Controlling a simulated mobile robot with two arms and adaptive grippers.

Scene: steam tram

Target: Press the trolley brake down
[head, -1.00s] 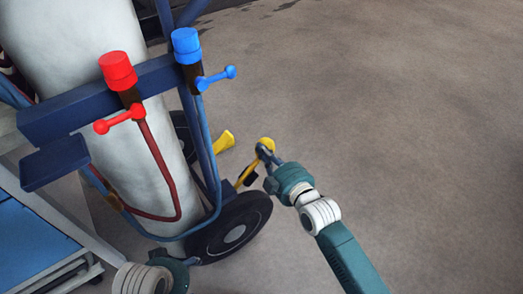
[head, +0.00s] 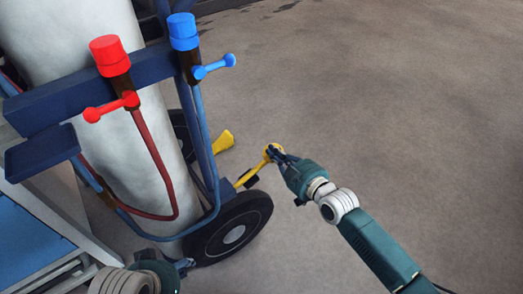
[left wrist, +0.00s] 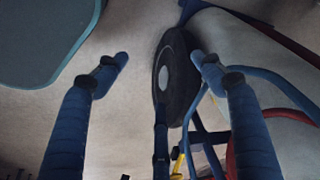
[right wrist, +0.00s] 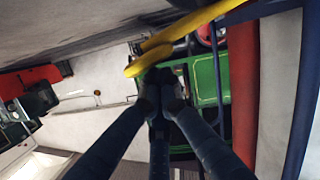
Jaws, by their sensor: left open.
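The trolley brake appears as a yellow lever (head: 246,176) beside the trolley's near wheel. My right gripper (head: 275,153) is at its outer end. In the right wrist view the yellow lever (right wrist: 190,29) crosses just beyond the fingertips (right wrist: 161,80), which are close together; the lever is not clearly between them, and I cannot tell whether they touch it. My left gripper (head: 184,266) is low by the near wheel. In the left wrist view its fingers (left wrist: 160,62) are apart and empty, with the black wheel (left wrist: 176,78) seen between them.
The blue trolley frame (head: 45,103) carries a large pale cylinder (head: 75,45) with a red valve (head: 109,54) and a blue valve (head: 184,31). Another yellow piece (head: 222,142) lies beyond the lever. A blue-topped cart (head: 25,235) stands at lower left. The floor on the right is clear.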

